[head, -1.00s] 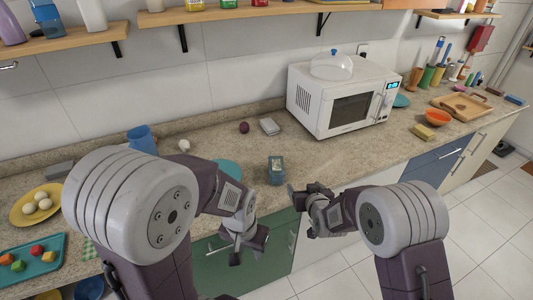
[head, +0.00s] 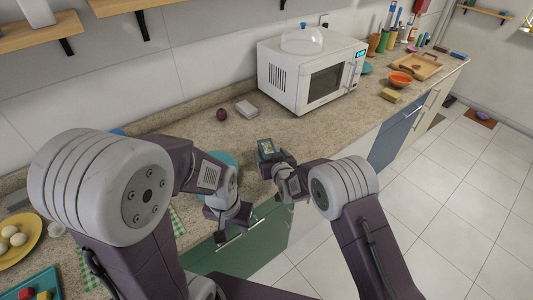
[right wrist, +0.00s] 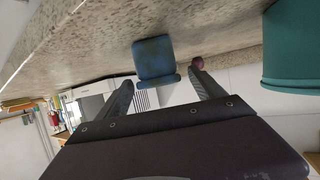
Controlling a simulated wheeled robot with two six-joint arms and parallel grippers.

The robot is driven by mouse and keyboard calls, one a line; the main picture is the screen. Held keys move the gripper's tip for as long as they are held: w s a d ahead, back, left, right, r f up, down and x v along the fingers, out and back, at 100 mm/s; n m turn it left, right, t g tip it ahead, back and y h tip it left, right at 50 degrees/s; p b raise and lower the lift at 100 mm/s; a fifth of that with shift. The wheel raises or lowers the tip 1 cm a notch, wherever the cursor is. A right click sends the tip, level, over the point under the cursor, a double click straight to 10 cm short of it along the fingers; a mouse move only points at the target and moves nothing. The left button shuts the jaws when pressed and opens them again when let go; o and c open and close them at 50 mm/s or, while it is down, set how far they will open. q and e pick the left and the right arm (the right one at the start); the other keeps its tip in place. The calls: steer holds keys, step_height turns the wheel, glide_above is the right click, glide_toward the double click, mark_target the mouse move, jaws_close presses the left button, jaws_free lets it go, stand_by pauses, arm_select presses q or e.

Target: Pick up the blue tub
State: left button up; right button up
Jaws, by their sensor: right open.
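The blue tub (head: 265,145) stands near the front edge of the counter, with something pale showing in its top. The right wrist view, which is upside down, also shows the tub (right wrist: 155,57) on the countertop. My right gripper (head: 275,163) is open right at the tub's near side. In the right wrist view its fingertips (right wrist: 162,77) lie to either side of the tub, with gaps visible; whether they reach around it I cannot tell. My left gripper (head: 232,222) hangs low by the green cabinet front, away from the tub. Its jaw opening is unclear.
A teal container (right wrist: 291,45) stands beside the tub, partly hidden by my left arm in the head view. A white microwave (head: 312,75), a dark red onion-like ball (head: 222,114) and a grey box (head: 246,107) are behind. Counter right of the tub is clear.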

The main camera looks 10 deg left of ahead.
mark_target(269, 147)
steer(key=x, duration=0.4)
steer(key=shift+d, duration=0.1)
steer(key=shift+w+a+f, duration=0.15)
steer(key=shift+w+a, duration=0.05)
steer(key=shift+w, duration=0.05)
steer(key=shift+s+d, duration=0.1)
steer(key=shift+c, duration=1.2)
jaws_close()
steer(key=r, duration=0.4)
steer(key=shift+w+d+r, duration=0.15)
steer(key=shift+w+r, duration=0.1)
steer(key=shift+r, duration=0.05)
steer(key=w+d+r, duration=0.6)
steer(key=w+d, duration=0.1)
steer(key=d, duration=0.1)
steer(key=shift+w+d+r, duration=0.2)
steer(key=shift+w+r, duration=0.05)
steer(key=shift+r, duration=0.05)
